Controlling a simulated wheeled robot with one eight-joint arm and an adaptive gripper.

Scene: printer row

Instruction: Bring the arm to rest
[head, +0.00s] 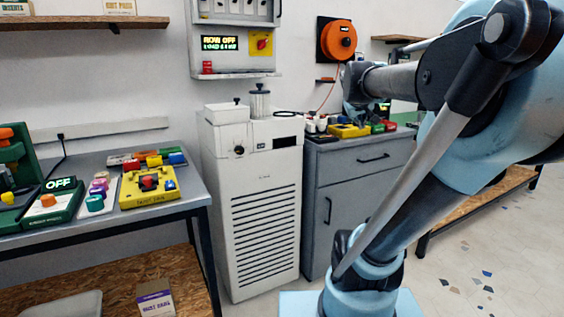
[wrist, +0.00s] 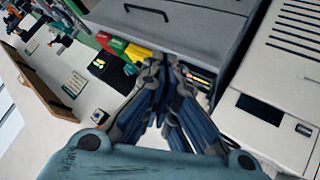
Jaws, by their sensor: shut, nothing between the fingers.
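My gripper (head: 357,110) is at the end of my raised arm, in front of the grey cabinet's top in the head view. In the wrist view its two fingers (wrist: 166,62) come together at the tips, shut and empty. In the head view my arm (head: 415,85) reaches in from the right and runs left across the picture. The fingertips are small and partly hidden there. I cannot tell how far the gripper is from the cabinet's items.
A grey cabinet (head: 357,190) bears yellow, red and green items. Left of it stands a white slatted unit (head: 262,210). A table (head: 190,193) with button boxes is at left. An orange reel (head: 337,40) hangs on the wall. Open floor (head: 490,260) shows at right.

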